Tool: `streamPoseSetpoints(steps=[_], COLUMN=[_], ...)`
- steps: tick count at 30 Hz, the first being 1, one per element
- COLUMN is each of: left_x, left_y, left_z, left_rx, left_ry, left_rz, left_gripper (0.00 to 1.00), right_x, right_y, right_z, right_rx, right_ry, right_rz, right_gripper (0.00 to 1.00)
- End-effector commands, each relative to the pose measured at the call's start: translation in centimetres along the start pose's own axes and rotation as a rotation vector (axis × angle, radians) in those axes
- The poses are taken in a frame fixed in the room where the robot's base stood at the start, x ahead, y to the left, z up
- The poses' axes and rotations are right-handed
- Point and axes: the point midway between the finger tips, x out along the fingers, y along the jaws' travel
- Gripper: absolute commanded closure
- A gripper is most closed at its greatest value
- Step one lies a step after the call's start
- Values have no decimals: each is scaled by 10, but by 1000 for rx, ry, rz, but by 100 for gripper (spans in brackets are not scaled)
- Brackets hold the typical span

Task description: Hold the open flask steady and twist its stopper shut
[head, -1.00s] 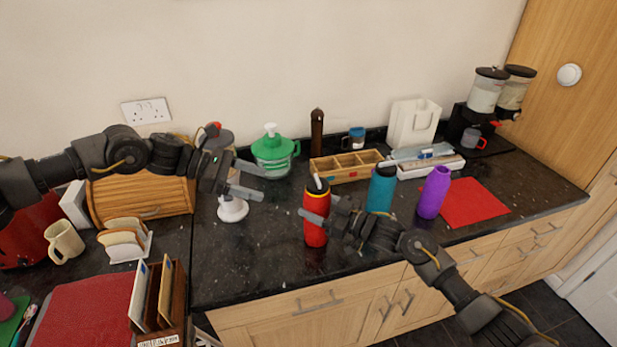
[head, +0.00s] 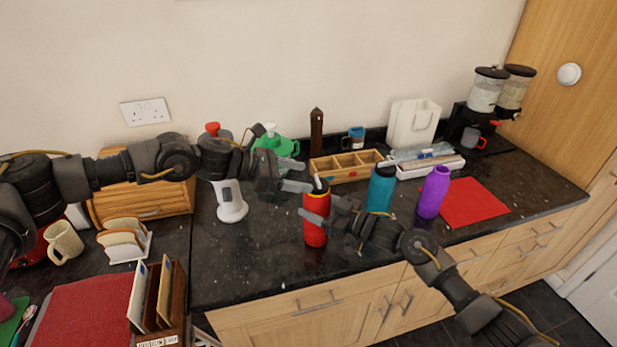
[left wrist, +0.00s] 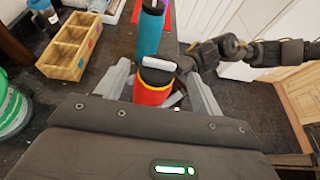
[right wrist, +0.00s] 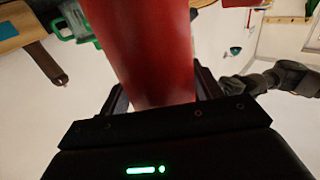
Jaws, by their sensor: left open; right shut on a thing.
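The red flask (head: 315,232) stands upright on the dark counter, with a yellow band below its black top. In the left wrist view the dark top (left wrist: 158,73) of the flask carries a pale flat piece, which looks like part of the stopper; I cannot tell how far it is screwed in. My right gripper (head: 325,212) is shut on the flask's body, and the red body (right wrist: 152,50) fills the space between its fingers in the right wrist view. My left gripper (head: 300,177) is open at the flask's top, its fingers on either side of it in the left wrist view.
A teal bottle (head: 380,190) and a purple bottle (head: 433,193) stand right of the flask. A wooden divided box (head: 345,174) lies behind it. A white stand (head: 231,205) is to the left. A red mat (head: 475,203) lies bare at the right.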

Motion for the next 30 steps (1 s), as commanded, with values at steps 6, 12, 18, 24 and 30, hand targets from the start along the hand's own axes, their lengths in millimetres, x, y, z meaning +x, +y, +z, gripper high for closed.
streamPoseSetpoints(steps=[6, 12, 18, 24, 30], left_x=[25, 30, 30, 29, 29], left_y=[0, 1, 0, 0, 0], left_z=[0, 0, 0, 0, 0], left_rx=[0, 0, 0, 0, 0], left_ry=[0, 0, 0, 0, 0], left_rz=[0, 2, 1, 1, 2], left_gripper=[33, 33, 35, 62, 78], right_x=[0, 0, 0, 0, 0], right_y=[0, 0, 0, 0, 0], right_z=[0, 0, 0, 0, 0], right_rx=[0, 0, 0, 0, 0], right_ry=[-1, -1, -1, -1, -1], right_rz=[1, 0, 0, 0, -1], right_gripper=[70, 70, 70, 70, 70])
